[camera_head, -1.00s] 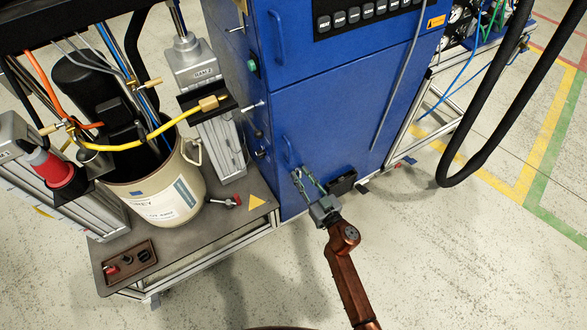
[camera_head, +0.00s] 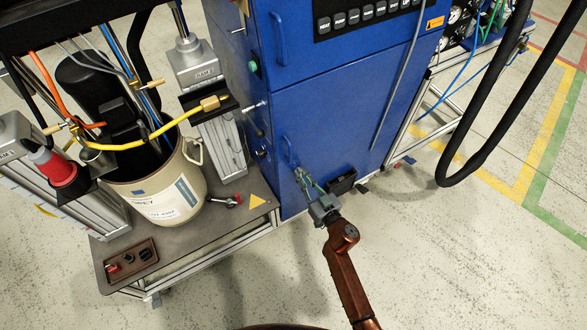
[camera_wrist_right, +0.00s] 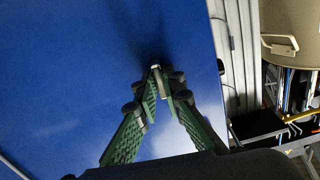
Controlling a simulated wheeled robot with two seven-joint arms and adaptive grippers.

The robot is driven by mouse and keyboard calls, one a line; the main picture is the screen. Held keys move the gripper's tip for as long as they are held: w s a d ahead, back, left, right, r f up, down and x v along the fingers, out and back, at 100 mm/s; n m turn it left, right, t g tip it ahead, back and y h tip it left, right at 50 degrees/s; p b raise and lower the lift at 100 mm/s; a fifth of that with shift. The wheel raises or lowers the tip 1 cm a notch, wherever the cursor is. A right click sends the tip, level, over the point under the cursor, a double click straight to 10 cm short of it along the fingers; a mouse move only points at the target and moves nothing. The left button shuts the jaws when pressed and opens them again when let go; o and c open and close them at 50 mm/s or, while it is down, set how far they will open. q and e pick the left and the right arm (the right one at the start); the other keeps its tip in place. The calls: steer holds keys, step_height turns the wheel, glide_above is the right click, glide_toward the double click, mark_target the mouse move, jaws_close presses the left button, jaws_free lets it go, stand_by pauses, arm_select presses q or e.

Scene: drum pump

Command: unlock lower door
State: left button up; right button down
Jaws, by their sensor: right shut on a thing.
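The lower door (camera_head: 330,130) is the flat blue front of the tall cabinet and looks closed. My right gripper (camera_head: 299,174) is low on this door, below the handle. Its green fingers have come together at the tips. In the right wrist view the gripper (camera_wrist_right: 158,80) is shut on a small metal lock piece (camera_wrist_right: 155,66) at the door's surface. The fingertips hide most of it, and I cannot tell its turn. My left gripper is not in view.
A black box (camera_head: 342,182) sits at the door's lower edge, right of the gripper. Left stands a bench (camera_head: 225,222) with a cream drum (camera_head: 168,190) and a brown tray (camera_head: 130,268). A dark hose (camera_head: 447,165) hangs at the right. The floor in front is clear.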

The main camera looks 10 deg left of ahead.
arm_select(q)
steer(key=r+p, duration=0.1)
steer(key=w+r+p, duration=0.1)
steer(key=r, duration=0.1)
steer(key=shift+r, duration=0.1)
arm_select(e)
steer(key=m, duration=0.3)
steer(key=shift+d, duration=0.1)
arm_select(q)
steer(key=shift+p, duration=0.3)
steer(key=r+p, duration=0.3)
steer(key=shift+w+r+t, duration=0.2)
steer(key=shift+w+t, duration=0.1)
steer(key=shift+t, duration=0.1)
arm_select(e)
steer(key=m, duration=0.4)
